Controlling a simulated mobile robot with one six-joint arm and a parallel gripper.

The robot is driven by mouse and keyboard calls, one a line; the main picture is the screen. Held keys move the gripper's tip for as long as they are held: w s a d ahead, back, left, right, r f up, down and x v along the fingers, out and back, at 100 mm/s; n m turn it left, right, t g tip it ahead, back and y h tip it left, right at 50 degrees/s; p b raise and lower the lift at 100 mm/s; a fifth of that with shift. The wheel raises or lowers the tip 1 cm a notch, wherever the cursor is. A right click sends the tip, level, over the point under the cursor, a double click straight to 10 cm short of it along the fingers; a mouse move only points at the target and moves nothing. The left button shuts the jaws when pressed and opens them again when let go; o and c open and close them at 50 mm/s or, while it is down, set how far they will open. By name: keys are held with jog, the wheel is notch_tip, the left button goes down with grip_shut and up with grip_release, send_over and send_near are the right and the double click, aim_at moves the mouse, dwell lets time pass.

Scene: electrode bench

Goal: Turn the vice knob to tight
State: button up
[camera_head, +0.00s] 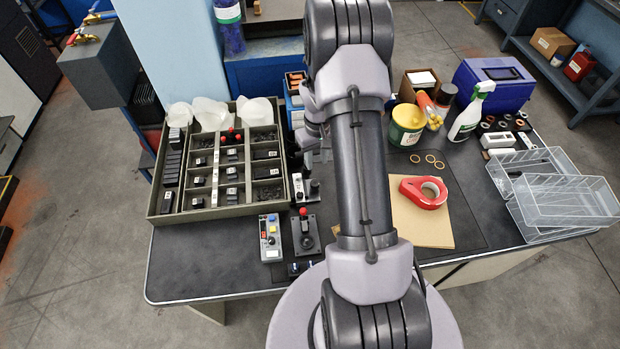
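No vice or knob can be made out for sure. A small grey-and-black device (300,190) sits on the bench just left of my arm and may be part of the vice; its right side is partly hidden. My arm crosses the middle of the view and hides the bench behind it. My gripper (316,152) shows only in part, just left of the arm and above the small device. Its fingers are too small and covered to tell whether they are open or shut, or whether they touch anything.
A divided tray (158,205) of black parts fills the bench's left side. A button box (269,238) and a joystick box (305,236) stand near the front edge. The front-left bench is clear.

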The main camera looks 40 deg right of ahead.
aim_at(315, 184)
notch_tip(315, 184, down, 12)
jog(key=shift+w+a+r+b, duration=0.1)
jog(key=shift+r+b, duration=0.15)
jog(key=shift+b, duration=0.75)
grip_shut()
